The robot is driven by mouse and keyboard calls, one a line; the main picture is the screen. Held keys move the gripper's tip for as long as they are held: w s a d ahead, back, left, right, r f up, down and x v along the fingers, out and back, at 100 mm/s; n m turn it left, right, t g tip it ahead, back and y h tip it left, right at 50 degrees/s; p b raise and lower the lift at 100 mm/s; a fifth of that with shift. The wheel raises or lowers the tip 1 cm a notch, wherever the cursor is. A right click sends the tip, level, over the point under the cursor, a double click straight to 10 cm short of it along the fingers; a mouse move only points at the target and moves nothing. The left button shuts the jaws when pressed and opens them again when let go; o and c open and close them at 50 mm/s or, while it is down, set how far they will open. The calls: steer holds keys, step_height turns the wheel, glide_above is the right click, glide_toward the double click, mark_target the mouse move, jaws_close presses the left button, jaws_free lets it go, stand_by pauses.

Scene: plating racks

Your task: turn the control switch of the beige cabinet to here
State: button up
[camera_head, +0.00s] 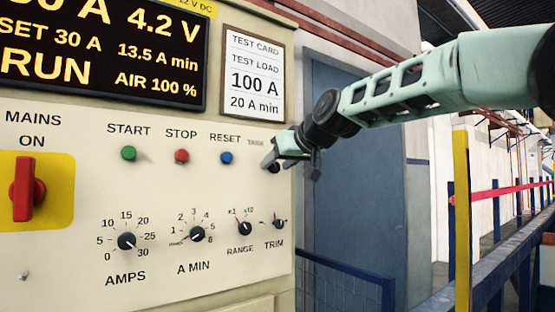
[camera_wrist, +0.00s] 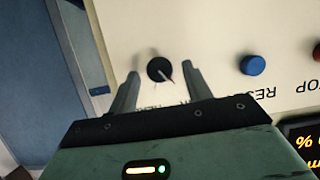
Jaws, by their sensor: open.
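The control switch (camera_wrist: 159,69) is a small round black knob with a thin red pointer line on the beige cabinet (camera_head: 210,195). In the wrist view its pointer slants toward the lower right; the panel appears upside down there. The small lettering beside it is partly hidden and unreadable. My gripper (camera_head: 269,162) is at the panel's upper right edge, in front of the switch, which it partly covers in the head view. In the wrist view my gripper (camera_wrist: 161,73) is open, with one finger on each side of the knob. I cannot tell whether either finger touches it.
The blue RESET button (camera_head: 226,158) is just left of my gripper, with the red STOP button (camera_head: 182,156) beyond. The TRIM knob (camera_head: 279,224) is below. A blue door (camera_head: 350,150) stands right of the cabinet. A yellow post (camera_head: 461,215) and railing stand farther right.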

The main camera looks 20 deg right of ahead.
steer(key=shift+w+a+f, duration=0.15)
steer(key=shift+w+f, duration=0.05)
steer(key=shift+w, duration=0.25)
